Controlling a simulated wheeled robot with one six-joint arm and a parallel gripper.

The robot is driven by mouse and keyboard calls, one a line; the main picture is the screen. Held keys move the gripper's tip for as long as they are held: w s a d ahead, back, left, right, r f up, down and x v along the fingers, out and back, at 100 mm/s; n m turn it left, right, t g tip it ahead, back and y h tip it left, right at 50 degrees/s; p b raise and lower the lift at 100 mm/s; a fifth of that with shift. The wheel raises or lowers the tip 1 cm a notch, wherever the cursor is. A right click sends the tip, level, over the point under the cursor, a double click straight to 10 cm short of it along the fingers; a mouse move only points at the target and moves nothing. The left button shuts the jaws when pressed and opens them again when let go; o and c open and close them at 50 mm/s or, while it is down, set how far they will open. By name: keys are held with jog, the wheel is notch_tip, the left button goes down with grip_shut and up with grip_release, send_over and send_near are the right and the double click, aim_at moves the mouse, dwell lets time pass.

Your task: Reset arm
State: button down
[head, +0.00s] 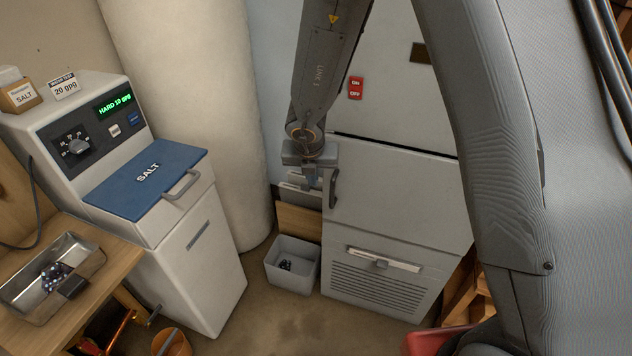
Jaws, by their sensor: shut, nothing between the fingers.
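My arm hangs down from the top centre of the head view. My gripper (311,181) points downward at its end and is shut, with nothing held. It is in front of the left edge of the grey cabinet (400,190), close to the dark door handle (334,188). I cannot tell whether it touches the handle. Part of the cabinet is hidden behind my arm.
A water softener with a closed blue SALT lid (145,182) stands at left. A metal tray (85,262) with dark pieces sits on the wooden bench. A grey bin (293,277) is on the floor below my gripper. A red ON/OFF switch (355,88) is on the cabinet.

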jog(key=s+d+r+n+y+b, duration=0.15)
jog(key=r+n, duration=0.25)
jog(key=n, duration=0.6)
jog(key=s+d+r+n+y, duration=0.1)
jog(key=s+d+r+n, duration=0.3)
jog(key=n, duration=0.5)
jog(key=s+d+n+g+h, duration=0.1)
jog(key=s+d+n, duration=0.4)
jog(key=s+n, duration=0.2)
jog(key=s+d+r+n+g, duration=0.1)
jog(key=s+d+n, duration=0.4)
jog(key=s+n, duration=0.3)
jog(key=n, duration=0.3)
jog(key=shift+d+r+n+g+h+b, duration=0.2)
jog(key=shift+n+g+h+b, duration=0.15)
jog(key=shift+n+g, duration=0.05)
